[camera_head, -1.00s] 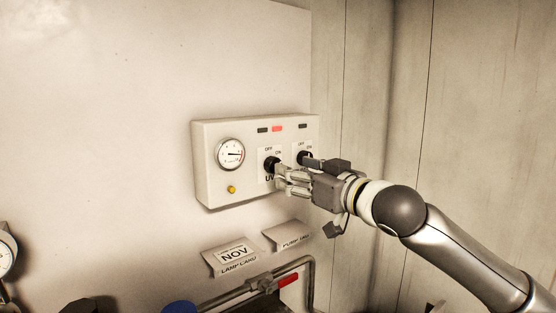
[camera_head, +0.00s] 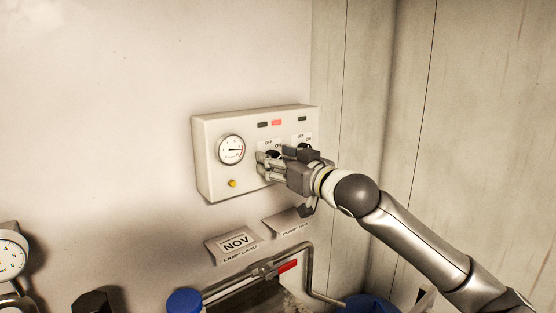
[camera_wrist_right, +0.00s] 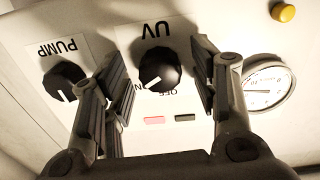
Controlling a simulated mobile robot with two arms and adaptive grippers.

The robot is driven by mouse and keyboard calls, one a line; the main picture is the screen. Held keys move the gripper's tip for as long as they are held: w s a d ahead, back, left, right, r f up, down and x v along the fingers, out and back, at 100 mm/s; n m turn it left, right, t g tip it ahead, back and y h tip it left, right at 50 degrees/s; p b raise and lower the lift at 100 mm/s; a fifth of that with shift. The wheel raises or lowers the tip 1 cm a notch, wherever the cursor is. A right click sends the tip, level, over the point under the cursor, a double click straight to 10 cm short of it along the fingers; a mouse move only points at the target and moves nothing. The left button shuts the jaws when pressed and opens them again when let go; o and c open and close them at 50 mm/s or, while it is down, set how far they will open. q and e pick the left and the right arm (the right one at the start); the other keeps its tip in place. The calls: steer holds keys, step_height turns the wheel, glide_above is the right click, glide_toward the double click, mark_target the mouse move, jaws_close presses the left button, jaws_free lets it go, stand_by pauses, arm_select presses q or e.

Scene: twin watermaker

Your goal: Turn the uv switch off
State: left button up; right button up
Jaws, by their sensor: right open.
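The UV switch is a round black knob (camera_wrist_right: 160,70) with a white pointer line, on a white plate with OFF and ON labels. In the right wrist view, which shows the panel upside down, the pointer slants toward the ON side. My right gripper (camera_head: 268,164) is open, with one finger on each side of the UV knob. In the wrist view gaps show between the fingers and the knob. In the head view the gripper hides most of this knob. My left gripper is not in view.
The pump knob (camera_wrist_right: 66,82) sits close beside one finger. The white control box (camera_head: 212,170) also carries a gauge (camera_head: 231,149), a yellow button (camera_head: 232,183) and a lit red lamp (camera_head: 277,122). Cards (camera_head: 236,243) and a pipe frame (camera_head: 308,270) are below.

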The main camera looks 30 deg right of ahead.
steer(key=c, duration=1.1)
steer(key=shift+o, duration=0.2)
steer(key=shift+n, duration=0.3)
steer(key=n+p, duration=0.4)
steer(key=n, duration=0.7)
steer(key=shift+n+p, duration=0.3)
steer(key=shift+n, duration=0.1)
steer(key=o, duration=1.1)
steer(key=shift+c, duration=0.2)
steer(key=shift+s+f, duration=0.1)
